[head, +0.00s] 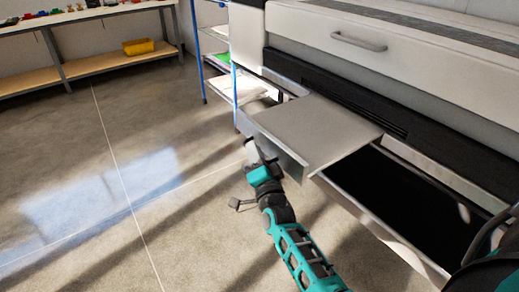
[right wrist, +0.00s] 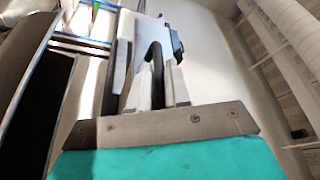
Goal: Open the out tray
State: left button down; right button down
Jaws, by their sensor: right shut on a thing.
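The out tray (head: 318,128) is a flat grey panel with a bent-down front lip. It sticks out from the front of a large white and black machine in the head view. My right gripper (head: 252,150) is at the left end of the tray's front lip, with its jaws closed on the edge there. In the right wrist view the fingers (right wrist: 155,65) point away from the camera; the exact contact is hard to make out. My left gripper is not in view.
The machine's drawer front with a handle (head: 358,42) is above the tray. A dark open bay (head: 410,205) lies to the right. A blue-framed shelf (head: 222,62) stands close behind. A workbench with a yellow bin (head: 138,47) is farther back. The floor at left is clear.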

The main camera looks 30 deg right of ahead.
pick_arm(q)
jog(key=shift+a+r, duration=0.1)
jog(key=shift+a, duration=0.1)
pick_arm(e)
jog(key=shift+a, duration=0.4)
jog(key=shift+f, duration=0.1)
jog(key=c, duration=1.4)
grip_release()
jog(key=shift+c, duration=0.2)
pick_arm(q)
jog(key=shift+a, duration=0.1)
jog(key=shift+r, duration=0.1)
pick_arm(e)
jog(key=shift+s, duration=0.15)
